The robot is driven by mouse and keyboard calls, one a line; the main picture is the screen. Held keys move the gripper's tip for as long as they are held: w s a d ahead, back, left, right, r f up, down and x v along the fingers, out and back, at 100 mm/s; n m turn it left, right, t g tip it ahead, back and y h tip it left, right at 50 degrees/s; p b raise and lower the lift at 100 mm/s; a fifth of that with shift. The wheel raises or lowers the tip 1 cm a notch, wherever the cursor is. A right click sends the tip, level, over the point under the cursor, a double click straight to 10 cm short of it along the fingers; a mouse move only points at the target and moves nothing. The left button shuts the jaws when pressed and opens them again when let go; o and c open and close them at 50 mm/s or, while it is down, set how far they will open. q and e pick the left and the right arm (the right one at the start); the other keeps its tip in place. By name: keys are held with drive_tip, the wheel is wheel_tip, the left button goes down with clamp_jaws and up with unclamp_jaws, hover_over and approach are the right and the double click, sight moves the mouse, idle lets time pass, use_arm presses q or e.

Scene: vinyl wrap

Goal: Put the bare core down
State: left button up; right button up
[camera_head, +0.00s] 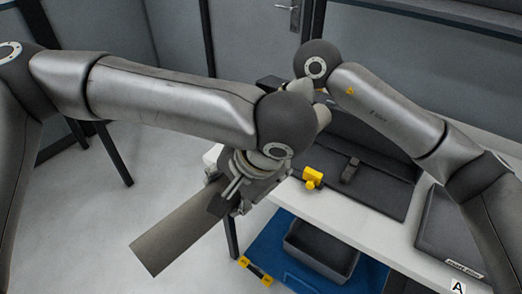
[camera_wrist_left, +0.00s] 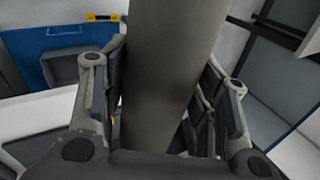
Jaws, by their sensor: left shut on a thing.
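The bare core (camera_head: 180,235) is a plain grey-brown tube. In the head view it slants down and left from my left gripper (camera_head: 230,197), out over the floor and clear of the table. My left gripper is shut on it. In the left wrist view the core (camera_wrist_left: 172,65) runs up between the two fingers (camera_wrist_left: 168,105) and out of the top of the picture. Its end at the gripper is hidden. My right arm bends behind my left wrist, and its gripper is mostly hidden there.
The white table (camera_head: 378,225) carries a dark mat (camera_head: 375,190), a yellow tool (camera_head: 313,178) and a small black tool (camera_head: 350,171). A grey bin (camera_head: 320,252) sits on a blue surface (camera_head: 262,250) below the table edge. Open floor (camera_head: 90,215) lies to the left.

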drive_tip(key=shift+a+f, duration=0.1)
drive_tip(key=shift+f, duration=0.1)
drive_tip(key=c, duration=1.2)
use_arm(q)
drive_tip(key=o, duration=1.3)
use_arm(e)
drive_tip(key=shift+c, duration=0.8)
use_arm(q)
drive_tip(key=shift+o, duration=0.2)
drive_tip(key=shift+r, duration=0.1)
